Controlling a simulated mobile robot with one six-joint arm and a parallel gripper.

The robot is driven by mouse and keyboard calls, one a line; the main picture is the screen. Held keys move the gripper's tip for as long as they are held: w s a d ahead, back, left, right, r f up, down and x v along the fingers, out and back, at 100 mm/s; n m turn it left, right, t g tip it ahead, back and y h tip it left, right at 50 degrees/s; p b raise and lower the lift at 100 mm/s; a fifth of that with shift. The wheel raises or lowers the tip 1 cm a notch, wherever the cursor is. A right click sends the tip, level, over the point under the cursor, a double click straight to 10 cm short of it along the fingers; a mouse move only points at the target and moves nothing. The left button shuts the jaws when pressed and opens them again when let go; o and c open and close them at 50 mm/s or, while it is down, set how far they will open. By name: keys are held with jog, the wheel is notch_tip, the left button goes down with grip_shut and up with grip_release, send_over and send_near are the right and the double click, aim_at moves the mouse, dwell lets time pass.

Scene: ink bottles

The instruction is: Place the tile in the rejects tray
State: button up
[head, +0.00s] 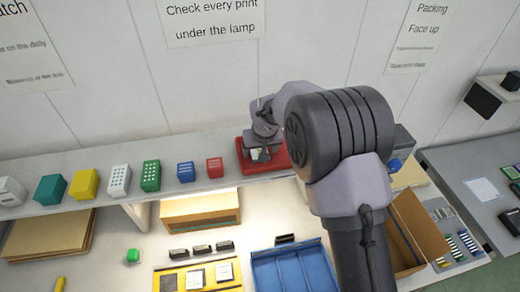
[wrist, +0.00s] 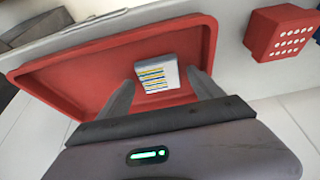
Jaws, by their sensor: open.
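The tile (wrist: 157,74) is a small pale block with yellow and blue stripes on its face. It sits inside the red tray (wrist: 65,78), towards the side nearer my gripper. The tray also shows on the back shelf in the head view (head: 280,166); no label on it is readable. My gripper (wrist: 160,82) is open, with one finger on each side of the tile and gaps showing between. In the head view my gripper (head: 262,150) is over the tray, and my arm hides part of the tray's right side.
A red block with white dots (wrist: 283,32) stands beside the tray. Several coloured blocks, such as a blue one (head: 186,172), line the shelf to the left. Below are a blue tray (head: 290,272), a yellow tray (head: 198,278) and an open cardboard box (head: 420,225).

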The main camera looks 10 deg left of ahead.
jog(key=s+d+r+m, duration=0.1)
jog(key=s+d+r, duration=0.25)
jog(key=r, duration=0.45)
jog(key=s+d+r+m, duration=0.1)
jog(key=s+d+r, duration=0.3)
jog(key=r, duration=0.5)
jog(key=s+d+r+m+t, duration=0.1)
jog(key=s+d+r+m, duration=0.15)
jog(key=s+d, duration=0.3)
jog(key=s+d+r+m, duration=0.1)
jog(key=s+d+r, duration=0.35)
jog(key=d, duration=0.25)
jog(key=s+d+f+m, duration=0.1)
jog(key=s+d+m, duration=0.1)
jog(key=s, duration=0.5)
jog(key=s+d+f+m, duration=0.1)
jog(key=s+d+m, duration=0.1)
jog(key=s, duration=0.6)
jog(key=shift+s+d+f+t+b, duration=0.15)
jog(key=shift+d+f+t+b, duration=0.25)
jog(key=shift+d, duration=0.3)
jog(key=shift+a, duration=0.1)
